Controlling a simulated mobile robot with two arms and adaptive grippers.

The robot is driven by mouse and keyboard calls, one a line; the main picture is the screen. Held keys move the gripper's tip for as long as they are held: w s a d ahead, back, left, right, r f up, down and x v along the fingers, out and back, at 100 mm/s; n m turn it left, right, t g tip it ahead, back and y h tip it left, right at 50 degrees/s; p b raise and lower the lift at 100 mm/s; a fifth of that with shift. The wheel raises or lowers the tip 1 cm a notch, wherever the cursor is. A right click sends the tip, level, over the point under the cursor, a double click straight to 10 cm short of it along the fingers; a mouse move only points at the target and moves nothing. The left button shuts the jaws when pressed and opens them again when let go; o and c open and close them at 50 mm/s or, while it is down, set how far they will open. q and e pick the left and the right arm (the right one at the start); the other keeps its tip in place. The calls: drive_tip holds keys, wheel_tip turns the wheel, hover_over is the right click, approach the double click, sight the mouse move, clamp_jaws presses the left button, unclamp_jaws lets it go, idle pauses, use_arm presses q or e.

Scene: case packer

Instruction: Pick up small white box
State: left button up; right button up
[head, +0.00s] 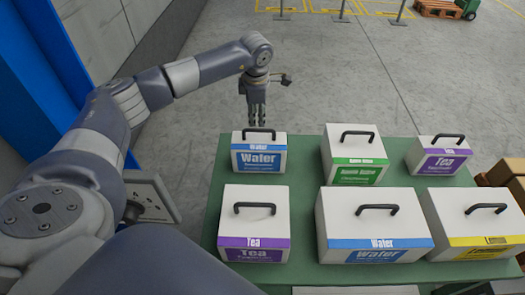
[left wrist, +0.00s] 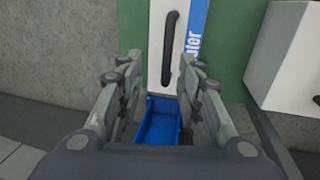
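A small white box (head: 243,160) with a blue "Water" label and a black handle stands upright at the back left of the green table. In the left wrist view the white box (left wrist: 157,30) and its handle (left wrist: 168,50) show just beyond my fingertips. My left gripper (head: 257,120) points down just behind and above this box in the head view, apparently apart from it. In the left wrist view the fingers of my left gripper (left wrist: 160,60) are spread with nothing held between them. My right gripper is not in view.
The green table (head: 212,200) also holds a green-labelled box (head: 350,150), a small purple Tea box (head: 440,155), and larger Tea (head: 254,220), Water (head: 375,220) and yellow-labelled (head: 475,220) boxes. A blue tray-like object (left wrist: 158,128) lies lower in the wrist view.

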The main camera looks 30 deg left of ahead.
sight(261, 130)
use_arm(q)
wheel_tip(261, 130, down, 3)
drive_tip(key=shift+r, duration=0.1)
drive_tip(key=shift+w+f, duration=0.1)
drive_tip(key=shift+f, duration=0.25)
drive_tip(key=f, duration=0.1)
drive_tip(key=f+p, duration=0.1)
drive_tip(key=f, duration=0.1)
drive_tip(key=shift+w+d+f, duration=0.2)
drive_tip(key=shift+d+f, duration=0.05)
drive_tip(key=shift+d, duration=0.05)
drive_tip(key=shift+w+a+f, duration=0.1)
drive_tip(key=shift+w+f, duration=0.05)
drive_tip(key=shift+f, duration=0.45)
drive_tip(key=shift+c, duration=1.1)
clamp_jaws()
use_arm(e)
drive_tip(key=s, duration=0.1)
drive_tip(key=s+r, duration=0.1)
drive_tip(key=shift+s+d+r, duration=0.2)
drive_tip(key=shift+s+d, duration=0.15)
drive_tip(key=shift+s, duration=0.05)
